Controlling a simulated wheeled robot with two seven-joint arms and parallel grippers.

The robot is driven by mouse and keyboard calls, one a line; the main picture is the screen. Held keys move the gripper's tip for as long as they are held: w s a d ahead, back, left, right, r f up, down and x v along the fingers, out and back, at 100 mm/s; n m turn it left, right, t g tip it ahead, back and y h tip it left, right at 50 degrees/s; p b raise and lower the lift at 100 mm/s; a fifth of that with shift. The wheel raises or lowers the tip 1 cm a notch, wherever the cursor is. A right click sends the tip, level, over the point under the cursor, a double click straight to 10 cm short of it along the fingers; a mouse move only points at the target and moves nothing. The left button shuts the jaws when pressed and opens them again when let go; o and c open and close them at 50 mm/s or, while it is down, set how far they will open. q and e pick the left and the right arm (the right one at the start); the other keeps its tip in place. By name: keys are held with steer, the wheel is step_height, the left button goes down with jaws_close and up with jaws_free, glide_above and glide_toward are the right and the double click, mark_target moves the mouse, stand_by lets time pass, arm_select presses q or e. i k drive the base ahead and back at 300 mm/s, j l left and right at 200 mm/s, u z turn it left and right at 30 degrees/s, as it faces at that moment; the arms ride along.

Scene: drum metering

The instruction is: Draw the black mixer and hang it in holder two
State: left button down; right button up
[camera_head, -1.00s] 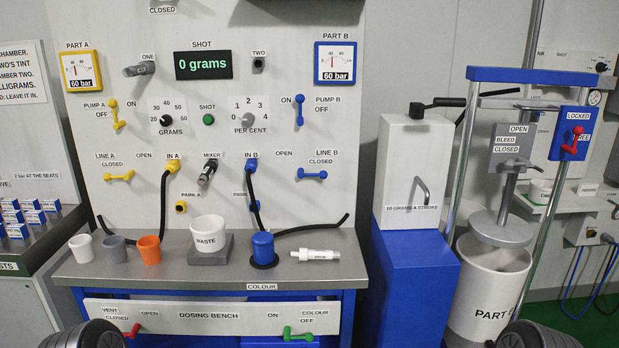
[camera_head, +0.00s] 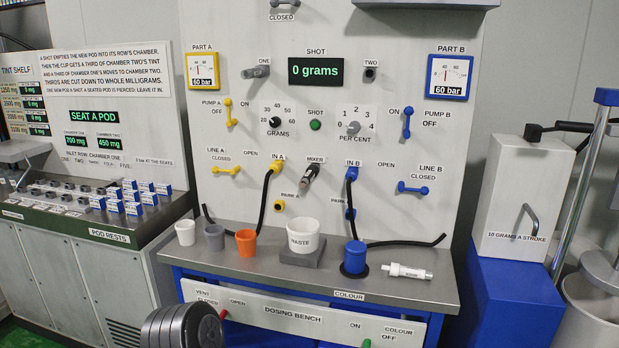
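The black mixer (camera_head: 310,174) sits in the dosing panel under the MIXER label, sticking out and tilted, between the yellow IN A fitting (camera_head: 276,167) and the blue IN B fitting (camera_head: 352,174). Holder two (camera_head: 370,73), under the label TWO at the upper right of the panel, shows a small dark fitting with nothing long hanging from it. Holder one (camera_head: 256,71) has a grey cylindrical piece in it. Neither gripper's fingers show.
The bench (camera_head: 420,292) carries a waste cup (camera_head: 303,232), white, grey and orange cups, a blue pot (camera_head: 355,257) and a white tube (camera_head: 407,272). Black hoses run down the panel. A tint shelf with pods stands left. A blue-and-white pump unit (camera_head: 512,200) stands right.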

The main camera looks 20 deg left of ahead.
mark_target(312, 172)
steer(key=i+l+u, duration=0.5)
steer(key=l, duration=0.15)
steer(key=i+l+u, duration=0.25)
steer(key=l, duration=0.15)
